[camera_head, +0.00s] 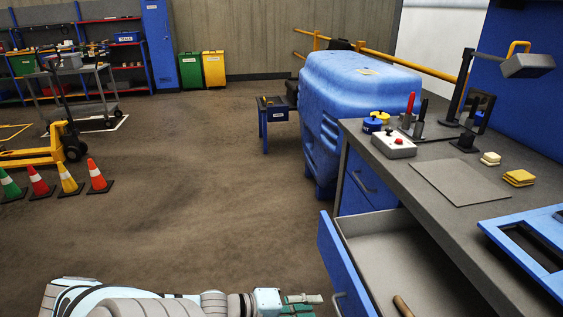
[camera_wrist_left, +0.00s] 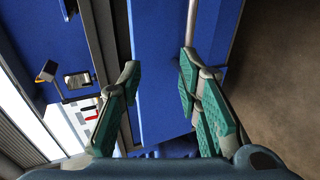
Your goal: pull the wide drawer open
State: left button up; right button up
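The wide drawer (camera_head: 342,267) stands pulled out from under the grey workbench, showing its pale grey inside. Its blue front has a grey bar handle (camera_head: 341,303) near the bottom edge of the head view. My left gripper (camera_head: 303,302) is just left of this handle, with green finger pads. In the left wrist view my left gripper (camera_wrist_left: 160,65) has its fingers spread wide, with a blue panel behind them. A grey bar (camera_wrist_left: 191,38) runs up from the right fingertip; I cannot tell whether they touch. My right gripper is not in view.
A wooden-handled tool (camera_head: 402,306) lies in the drawer. A closed blue drawer (camera_head: 367,187) is farther along the workbench (camera_head: 432,148). A control box (camera_head: 393,145) and a blue frame (camera_head: 535,240) are on top. A blue tank (camera_head: 350,95) stands beyond.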

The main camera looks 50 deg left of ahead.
pick_arm(q)
jog(key=f+p+v, duration=0.1)
jog(key=p+v, duration=0.2)
jog(key=v, duration=0.3)
jog(key=shift+a+p, duration=0.3)
jog(key=shift+p, duration=0.1)
jog(key=shift+s, duration=0.1)
